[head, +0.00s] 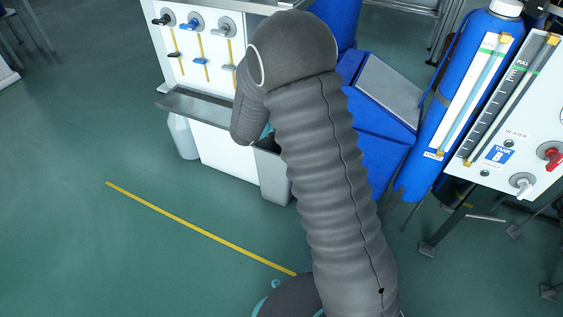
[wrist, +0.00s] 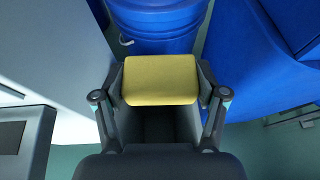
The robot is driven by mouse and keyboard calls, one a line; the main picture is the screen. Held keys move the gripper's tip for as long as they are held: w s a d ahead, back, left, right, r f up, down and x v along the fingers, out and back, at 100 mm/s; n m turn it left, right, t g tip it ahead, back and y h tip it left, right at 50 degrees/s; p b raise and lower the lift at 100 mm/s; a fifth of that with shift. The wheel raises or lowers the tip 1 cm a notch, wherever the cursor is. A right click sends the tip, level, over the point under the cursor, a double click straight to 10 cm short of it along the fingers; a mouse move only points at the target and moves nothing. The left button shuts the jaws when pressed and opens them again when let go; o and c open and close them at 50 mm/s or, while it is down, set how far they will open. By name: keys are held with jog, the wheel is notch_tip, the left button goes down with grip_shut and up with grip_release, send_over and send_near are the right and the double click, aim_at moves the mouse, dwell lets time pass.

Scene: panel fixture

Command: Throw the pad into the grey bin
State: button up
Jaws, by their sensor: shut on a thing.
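My gripper (wrist: 160,84) is shut on a yellow pad (wrist: 160,78), which spans the gap between its two fingers in the wrist view. The grey bin (head: 275,182) stands on the floor beside the white panel cabinet in the head view, partly hidden by my arm. In the wrist view, a dark opening, apparently the bin's (wrist: 158,130), shows below the pad in the picture, between the fingers. The pad's height above it is hard to tell. In the head view my arm hides the pad and most of the gripper.
A white panel (head: 200,45) with levers and a grey shelf (head: 205,106) stands left of the bin. A blue container with a grey lid (head: 388,90) and a blue cylinder (head: 455,110) stand to the right. A blue drum (wrist: 155,45) is beyond the pad. Floor at left is clear.

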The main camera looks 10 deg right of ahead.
notch_tip(320, 180, down, 5)
jog(key=shift+f+b, duration=0.15)
jog(key=shift+b, duration=1.1)
jog(key=o, duration=1.1)
jog(key=v, duration=1.2)
jog(key=shift+a, duration=0.1)
